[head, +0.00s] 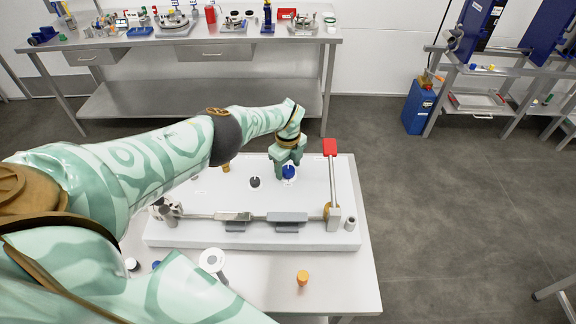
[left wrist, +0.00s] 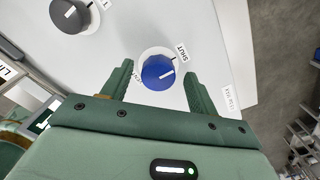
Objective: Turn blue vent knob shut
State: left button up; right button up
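The blue vent knob (head: 289,172) stands on the white panel of the bench rig. In the left wrist view the blue knob (left wrist: 157,72) sits on a white disc, with a white mark on its right part. A SHUT label (left wrist: 181,52) is at its upper right; another label at its left is partly covered by a finger. My left gripper (head: 288,163) is at the knob. In the left wrist view its two fingers (left wrist: 158,80) are open, one on each side of the knob, with gaps visible. My right gripper is not in view.
A dark grey knob (head: 254,182) stands left of the blue one. A lever with a red handle (head: 330,147) rises to the right. A metal rod with clamps (head: 287,217) runs along the rig's front. An orange-topped item (head: 302,278) stands on the table in front.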

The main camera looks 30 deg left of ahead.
pick_arm(q)
notch_tip(320, 180, up, 8)
jog(key=p, duration=0.6)
notch_tip(320, 180, up, 8)
jog(key=p, duration=0.2)
send_over(288, 168)
jog(key=shift+s+r, duration=0.15)
